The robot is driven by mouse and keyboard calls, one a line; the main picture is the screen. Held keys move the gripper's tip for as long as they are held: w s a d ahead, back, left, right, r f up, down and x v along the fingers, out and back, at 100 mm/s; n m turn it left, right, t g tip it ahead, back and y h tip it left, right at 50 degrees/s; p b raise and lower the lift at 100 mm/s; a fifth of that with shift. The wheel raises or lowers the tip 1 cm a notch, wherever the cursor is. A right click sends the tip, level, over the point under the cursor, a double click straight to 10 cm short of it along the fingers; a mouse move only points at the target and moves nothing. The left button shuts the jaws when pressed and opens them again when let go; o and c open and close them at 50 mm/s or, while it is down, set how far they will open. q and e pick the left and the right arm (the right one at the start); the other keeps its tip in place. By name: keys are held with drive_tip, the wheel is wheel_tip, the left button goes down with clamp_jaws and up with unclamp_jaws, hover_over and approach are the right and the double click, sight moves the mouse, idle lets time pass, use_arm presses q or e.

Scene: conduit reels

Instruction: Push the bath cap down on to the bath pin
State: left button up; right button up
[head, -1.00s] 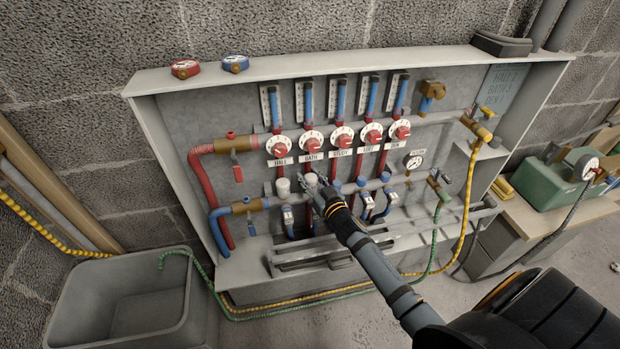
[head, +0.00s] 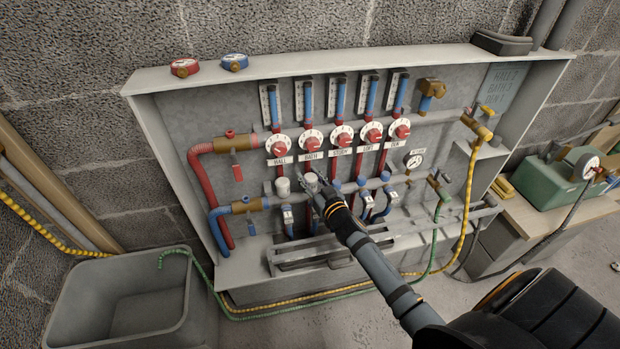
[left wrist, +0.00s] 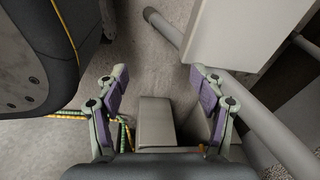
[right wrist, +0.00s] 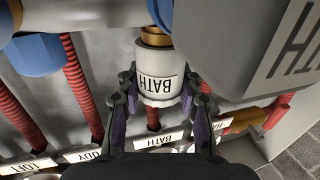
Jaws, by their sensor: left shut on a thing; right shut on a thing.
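The white bath cap (right wrist: 160,88), labelled BATH, is between the fingers of my right gripper (right wrist: 160,100), which is shut on it. It also shows in the head view (head: 311,178), at the gripper's tip (head: 320,190). The bath pin is hidden, and I cannot tell how far down the cap sits.
The hall cap (head: 283,187) stands close to the left of the bath cap. Red dials (head: 313,139) and pipes lie behind. A grey rail (head: 440,225) runs along the front. A grey tub (head: 70,300) stands at lower left.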

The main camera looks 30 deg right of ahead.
drive_tip(key=shift+f, duration=0.15)
drive_tip(key=o, duration=1.2)
